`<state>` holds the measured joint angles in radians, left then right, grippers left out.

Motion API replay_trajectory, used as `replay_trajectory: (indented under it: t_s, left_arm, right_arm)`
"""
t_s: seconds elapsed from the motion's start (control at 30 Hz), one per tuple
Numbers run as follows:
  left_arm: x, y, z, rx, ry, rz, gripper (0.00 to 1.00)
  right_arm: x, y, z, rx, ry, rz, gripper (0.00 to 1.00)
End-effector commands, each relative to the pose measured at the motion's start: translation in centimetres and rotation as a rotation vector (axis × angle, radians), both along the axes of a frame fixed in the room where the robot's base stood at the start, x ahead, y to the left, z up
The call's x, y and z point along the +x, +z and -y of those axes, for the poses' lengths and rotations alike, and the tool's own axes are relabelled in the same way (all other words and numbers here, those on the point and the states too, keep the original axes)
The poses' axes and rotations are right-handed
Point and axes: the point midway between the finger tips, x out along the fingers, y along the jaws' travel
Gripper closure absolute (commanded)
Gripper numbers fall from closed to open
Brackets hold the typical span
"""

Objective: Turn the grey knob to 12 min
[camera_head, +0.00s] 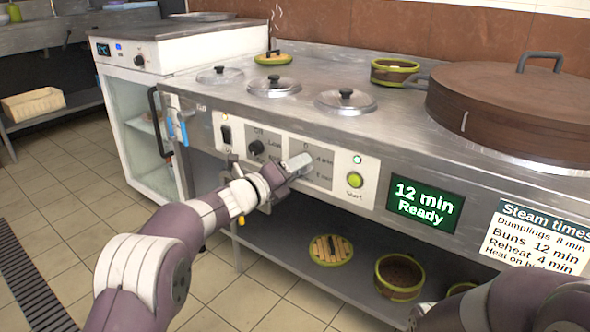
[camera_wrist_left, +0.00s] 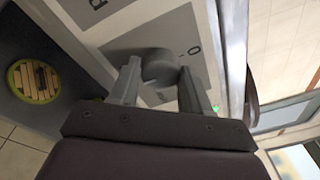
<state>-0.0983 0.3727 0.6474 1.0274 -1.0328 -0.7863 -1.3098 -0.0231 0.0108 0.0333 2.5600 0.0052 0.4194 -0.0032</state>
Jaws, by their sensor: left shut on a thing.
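The grey knob (camera_wrist_left: 158,66) is on the control panel (camera_head: 322,175) on the cooker's front. In the left wrist view it sits between the two fingers of my left gripper (camera_wrist_left: 158,88), which is shut on it. In the head view my left gripper (camera_head: 297,166) reaches the panel and hides most of the knob, so its pointer cannot be read. The green display (camera_head: 424,205) reads "12 min Ready". My right arm (camera_head: 525,302) shows at the lower right; its gripper is not clearly visible.
A green start button (camera_head: 355,180) and a black knob (camera_head: 257,148) flank the grey knob. A card (camera_head: 535,238) lists steam times, with buns at 12 min. Pot lids (camera_head: 345,102) and a large brown steamer lid (camera_head: 515,110) are on top. Baskets (camera_head: 400,277) stand on the shelf below.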

Motion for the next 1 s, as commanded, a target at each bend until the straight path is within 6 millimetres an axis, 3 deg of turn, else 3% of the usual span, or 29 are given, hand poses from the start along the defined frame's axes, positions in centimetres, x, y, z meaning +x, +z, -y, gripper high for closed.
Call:
replay_trajectory:
  t_s: [0.23,0.27,0.3,0.33,0.73,1.0]
  left_arm:
    - [0.0,-0.2,0.0,0.003,-0.001,-0.001,0.83]
    - [0.0,-0.2,0.0,0.003,-0.001,-0.001,0.43]
    - [0.0,-0.2,0.0,0.003,-0.001,-0.001,0.30]
    - [0.0,-0.1,0.0,0.003,-0.001,-0.001,0.27]
    - [-0.8,0.3,-0.9,0.001,0.003,-0.001,0.27]
    - [-5.7,0.6,-5.5,0.001,0.004,-0.004,0.27]
  right_arm:
    - [0.0,0.0,0.0,0.000,0.000,0.000,0.69]
    - [0.0,0.0,0.0,0.000,0.000,0.000,0.69]
    - [0.0,0.0,0.0,0.000,0.000,0.000,0.69]
    - [0.0,0.0,0.0,0.000,0.000,0.000,0.69]
    - [0.0,0.7,0.0,0.000,0.000,0.000,0.69]
    - [0.0,3.7,0.0,0.000,0.000,0.000,0.69]
